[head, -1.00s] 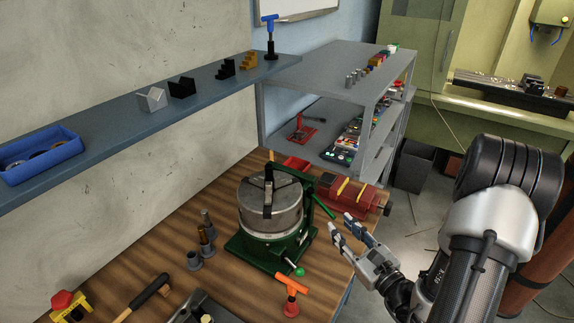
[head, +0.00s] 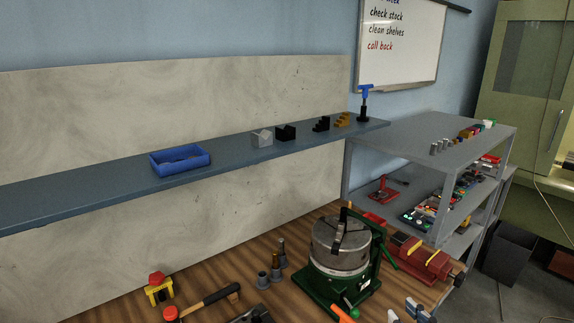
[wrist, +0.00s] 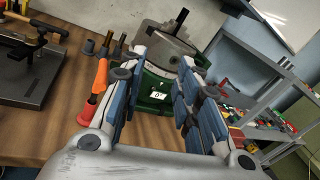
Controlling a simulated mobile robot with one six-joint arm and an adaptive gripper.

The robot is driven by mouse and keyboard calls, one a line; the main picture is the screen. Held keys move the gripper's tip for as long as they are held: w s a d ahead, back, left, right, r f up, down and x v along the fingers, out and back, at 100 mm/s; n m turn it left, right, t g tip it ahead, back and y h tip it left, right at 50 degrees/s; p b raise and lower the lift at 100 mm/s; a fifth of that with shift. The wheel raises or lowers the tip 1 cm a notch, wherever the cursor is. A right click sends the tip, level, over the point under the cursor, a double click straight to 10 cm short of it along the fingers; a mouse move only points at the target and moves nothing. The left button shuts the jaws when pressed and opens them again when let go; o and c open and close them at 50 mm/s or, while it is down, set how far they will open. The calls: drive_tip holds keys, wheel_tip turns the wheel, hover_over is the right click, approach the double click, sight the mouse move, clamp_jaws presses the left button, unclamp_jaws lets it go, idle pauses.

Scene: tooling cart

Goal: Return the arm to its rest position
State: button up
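My gripper (wrist: 160,100) is open and empty in the wrist view, its two blue-padded fingers spread apart. Beyond the fingers stands the green rotary table with a grey chuck (wrist: 165,42), which also shows in the head view (head: 340,245). In the head view only the fingertips of my gripper (head: 407,314) show at the bottom edge, in front and to the right of the green base. The rest of my arm is out of that view.
A red vise (head: 420,258) sits right of the chuck, beside the grey shelf unit (head: 420,135). A blue wall shelf (head: 100,190) holds a blue bin (head: 180,168). A hammer (head: 210,298) lies on the wooden bench.

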drive_tip(key=s+a+r+n+g+y, duration=0.3)
drive_tip(key=a+n+g, duration=0.15)
drive_tip(key=a, duration=0.25)
drive_tip(key=s+a+r+n+g+y, duration=0.25)
drive_tip(key=a+n+y, duration=0.2)
drive_tip(key=a, duration=0.25)
drive_tip(key=s+a+n+g+h, duration=0.3)
drive_tip(key=s+a+n+g, duration=0.5)
drive_tip(key=s, duration=0.3)
drive_tip(key=s+d+f+n+g+h, duration=0.1)
drive_tip(key=s+d+n+h, duration=0.25)
drive_tip(key=n+h, duration=0.2)
drive_tip(key=d+r+n+t+h, duration=0.4)
drive_tip(key=d+r+n+h, duration=0.1)
drive_tip(key=d+n, duration=0.1)
drive_tip(key=shift+s+d+h, duration=0.25)
drive_tip(key=shift+d+h, duration=0.15)
drive_tip(key=shift+d, duration=0.3)
